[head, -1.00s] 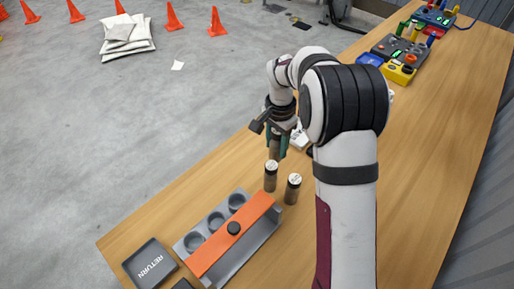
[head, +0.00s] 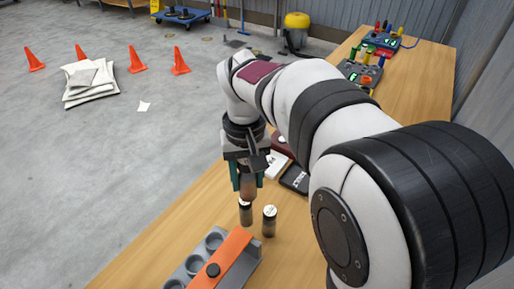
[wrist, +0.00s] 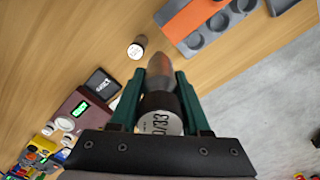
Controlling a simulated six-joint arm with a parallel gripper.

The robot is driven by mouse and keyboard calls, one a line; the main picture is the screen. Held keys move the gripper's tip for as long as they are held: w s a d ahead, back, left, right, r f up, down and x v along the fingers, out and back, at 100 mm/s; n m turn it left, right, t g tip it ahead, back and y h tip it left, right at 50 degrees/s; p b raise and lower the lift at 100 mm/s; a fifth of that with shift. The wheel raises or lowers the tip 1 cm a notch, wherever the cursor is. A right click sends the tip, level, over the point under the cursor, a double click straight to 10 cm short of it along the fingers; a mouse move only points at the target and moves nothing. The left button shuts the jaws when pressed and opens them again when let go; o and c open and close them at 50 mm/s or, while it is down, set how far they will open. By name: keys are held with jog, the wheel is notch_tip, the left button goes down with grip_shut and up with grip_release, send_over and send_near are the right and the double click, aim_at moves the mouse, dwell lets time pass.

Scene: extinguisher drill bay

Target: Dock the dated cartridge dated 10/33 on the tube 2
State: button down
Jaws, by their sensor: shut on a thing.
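My gripper (head: 247,182) is shut on a cartridge (wrist: 160,122) with a white cap and a dark ring. The cap's print looks like 10/33, upside down and partly cut off in the wrist view. One standing cartridge (wrist: 136,48) also shows in the wrist view. The grey rack of round tubes (head: 214,241) lies in front of them; no tube numbers are readable.
Coloured panels (head: 362,74) stand far back. The table's left edge is clear.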

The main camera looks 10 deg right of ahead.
jog(key=s+a+f, duration=0.2)
jog(key=a+f, duration=0.3)
jog(key=f, duration=0.1)
jog(key=s+a+f, duration=0.2)
jog(key=a+f, duration=0.2)
jog(key=f, duration=0.1)
jog(key=s+a+f, duration=0.2)
jog(key=a+f, duration=0.3)
jog(key=f, duration=0.1)
jog(key=shift+s+a+f, duration=0.1)
jog(key=shift+a+f, duration=0.2)
jog(key=shift+a, duration=0.05)
jog(key=shift+f, duration=0.7)
jog(key=shift+f, duration=0.25)
jog(key=shift+r, duration=0.8)
jog(key=shift+f, duration=0.85)
jog(key=shift+r, duration=0.1)
